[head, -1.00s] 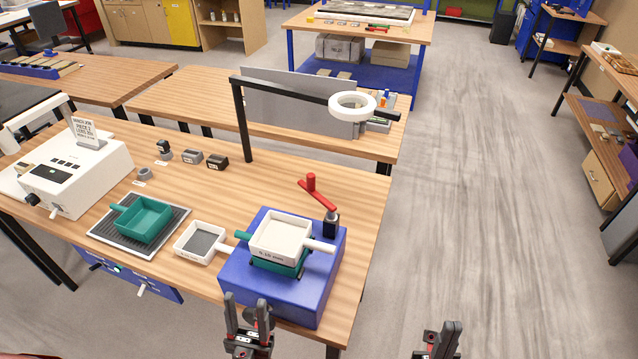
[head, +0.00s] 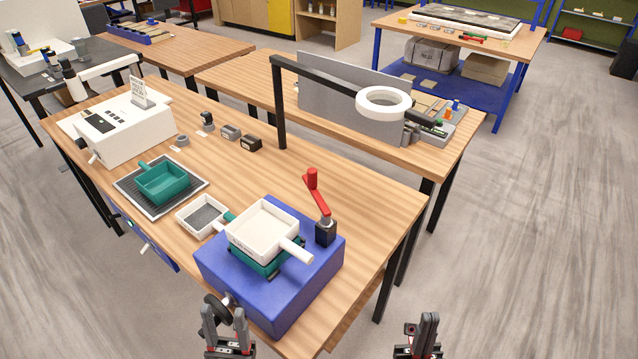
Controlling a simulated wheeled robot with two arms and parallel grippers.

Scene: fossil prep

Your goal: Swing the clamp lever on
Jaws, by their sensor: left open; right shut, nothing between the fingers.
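The red clamp lever (head: 318,194) stands on a dark post (head: 325,232) at the back right corner of the blue shaker base (head: 216,263). Its arm rises up and leftward from the post and ends in a red knob. A white sieve tray (head: 260,232) with a handle sits on a green tray (head: 262,265) on the base; the lever is beside this stack, apart from it. My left gripper (head: 225,318) is open and empty near the base's front edge, by a dark round knob (head: 220,308). My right gripper (head: 425,322) is shut and empty, right of the table, clear of the lever.
A smaller white tray (head: 203,218) and a green pan (head: 163,182) on a dark mat lie left of the base. A black post with a white ring lamp (head: 383,102) stands behind. Floor right of the table (head: 500,240) is free.

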